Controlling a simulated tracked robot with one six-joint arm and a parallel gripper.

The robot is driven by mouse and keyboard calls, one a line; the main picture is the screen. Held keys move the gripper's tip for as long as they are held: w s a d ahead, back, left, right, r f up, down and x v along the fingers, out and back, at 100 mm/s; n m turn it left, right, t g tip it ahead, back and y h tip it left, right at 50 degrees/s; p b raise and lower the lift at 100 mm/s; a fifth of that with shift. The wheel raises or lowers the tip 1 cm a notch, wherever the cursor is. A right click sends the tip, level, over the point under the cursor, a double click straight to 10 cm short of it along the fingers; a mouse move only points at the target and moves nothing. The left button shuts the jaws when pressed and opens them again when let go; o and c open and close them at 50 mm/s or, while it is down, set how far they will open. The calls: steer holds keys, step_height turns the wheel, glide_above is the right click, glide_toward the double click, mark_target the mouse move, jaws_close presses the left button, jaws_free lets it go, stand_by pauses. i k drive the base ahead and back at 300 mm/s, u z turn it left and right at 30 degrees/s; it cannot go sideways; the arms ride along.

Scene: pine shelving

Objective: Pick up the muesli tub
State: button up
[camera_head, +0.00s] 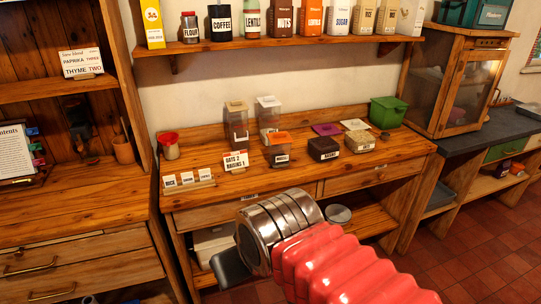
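Several small tubs stand on the wooden worktop. One clear tub with an orange lid (280,150) has a white label. To its right are an open tub with dark contents (323,149) and an open tub with pale contents (360,141), both labelled. The labels are too small for me to read surely, so I cannot tell which tub is the muesli. My gripper (230,268) shows as a dark part beyond the metal end of my red arm. It is low in front of the worktop, apart from all the tubs. Its fingers are mostly hidden.
Two tall clear containers (236,125) stand behind the tubs. A purple lid (326,129), a white lid (354,124) and a green bin (387,112) are at the back right. A jar shelf (270,43) runs above.

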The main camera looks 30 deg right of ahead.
mark_target(279, 156)
steer(key=i, duration=1.5)
